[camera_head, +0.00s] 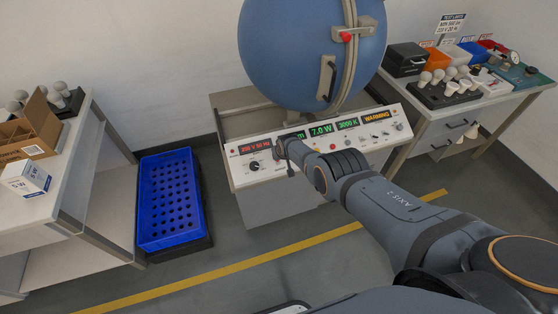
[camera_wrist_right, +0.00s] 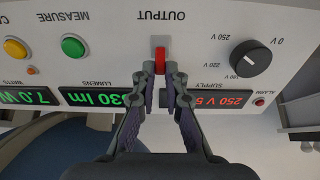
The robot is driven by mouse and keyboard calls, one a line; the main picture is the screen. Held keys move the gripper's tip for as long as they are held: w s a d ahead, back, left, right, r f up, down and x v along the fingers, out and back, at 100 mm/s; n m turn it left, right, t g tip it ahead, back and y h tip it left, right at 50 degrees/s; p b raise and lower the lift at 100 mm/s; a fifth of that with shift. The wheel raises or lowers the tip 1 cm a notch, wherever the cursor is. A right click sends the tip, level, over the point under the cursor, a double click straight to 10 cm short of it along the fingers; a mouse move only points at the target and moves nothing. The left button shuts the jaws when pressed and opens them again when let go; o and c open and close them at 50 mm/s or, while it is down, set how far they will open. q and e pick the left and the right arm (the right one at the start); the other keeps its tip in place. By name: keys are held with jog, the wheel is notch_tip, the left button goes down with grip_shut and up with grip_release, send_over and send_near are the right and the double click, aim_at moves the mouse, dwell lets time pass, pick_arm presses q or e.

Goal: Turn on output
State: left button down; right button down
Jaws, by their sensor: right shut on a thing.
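The red OUTPUT switch (camera_wrist_right: 160,60) sits on the white control panel, seen upside down in the right wrist view. My right gripper (camera_wrist_right: 161,78) is shut on this switch, with a fingertip on either side of it. In the head view my right gripper (camera_head: 286,156) reaches the left half of the control panel (camera_head: 240,176), and the arm hides the switch. The supply knob (camera_wrist_right: 251,58) stands beside the switch. My left gripper is in neither view.
A big blue sphere (camera_head: 285,45) stands behind the panel. The panel has lit displays, including a warning display (camera_head: 376,116). A green button (camera_wrist_right: 73,46) and yellow button (camera_wrist_right: 15,49) are near the switch. A blue crate (camera_head: 171,205) is on the floor; side tables hold bulbs.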

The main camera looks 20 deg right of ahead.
jog(key=shift+w+b, duration=0.2)
jog(key=shift+b, duration=0.1)
jog(key=shift+r+g, duration=0.1)
jog(key=shift+g, duration=0.2)
jog(key=c, duration=1.4)
grip_release()
